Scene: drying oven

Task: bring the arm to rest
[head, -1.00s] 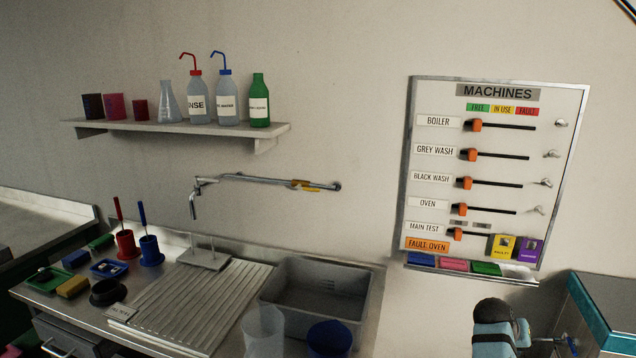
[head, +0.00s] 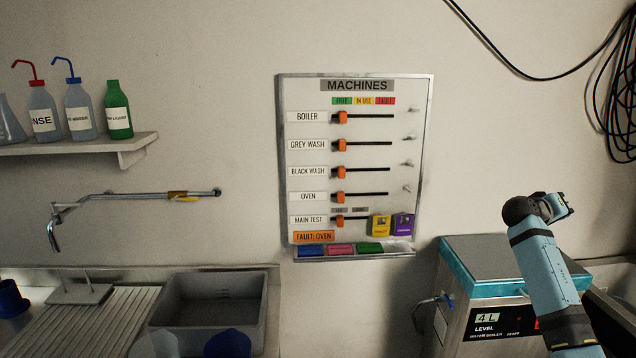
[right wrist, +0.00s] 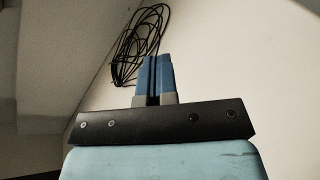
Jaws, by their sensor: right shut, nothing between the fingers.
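My right gripper (right wrist: 154,72) shows in the right wrist view. Its two blue fingers stand side by side, shut with nothing between them. They point up toward a coil of black cable (right wrist: 142,45) on the wall, apart from it as far as I can tell. In the head view my light blue right arm (head: 545,275) rises at the right, in front of the teal-topped boiler (head: 505,257). I cannot clearly make out the fingers there. My left gripper is in neither view.
A machines board (head: 352,160) with orange sliders hangs mid-wall. A grey sink (head: 215,290) and tap (head: 130,194) are at the left, below a shelf (head: 90,145) of bottles. The boiler stands close to my right arm. The wall right of the board is clear up to hanging cable (head: 612,110).

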